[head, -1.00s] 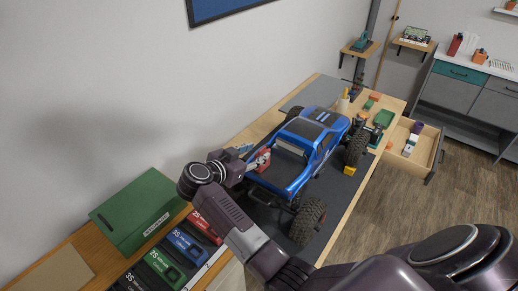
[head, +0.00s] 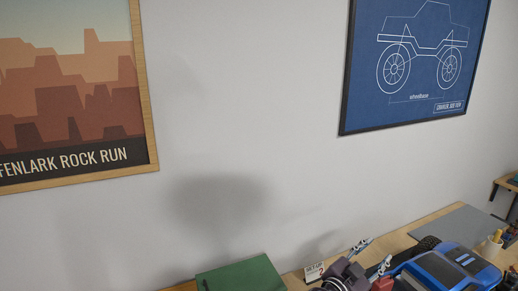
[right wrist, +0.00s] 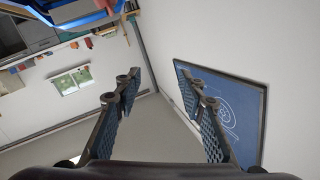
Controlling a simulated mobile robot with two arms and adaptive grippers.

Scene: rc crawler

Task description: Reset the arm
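My right gripper (head: 377,257) points up and away at the bottom of the head view, just left of the blue truck (head: 447,268). Its two fingers are spread apart with nothing between them. A blue part, likely the truck's body (right wrist: 82,12), shows at the top of that view. The truck's lower part is cut off in the head view. My left gripper is not in view.
A green box (head: 240,276) and a small set-up card (head: 314,271) stand along the wall. A blue truck poster (head: 410,65) and a rock-run poster (head: 70,95) hang above. A pencil cup (head: 491,249) stands behind the truck. The wall's middle is bare.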

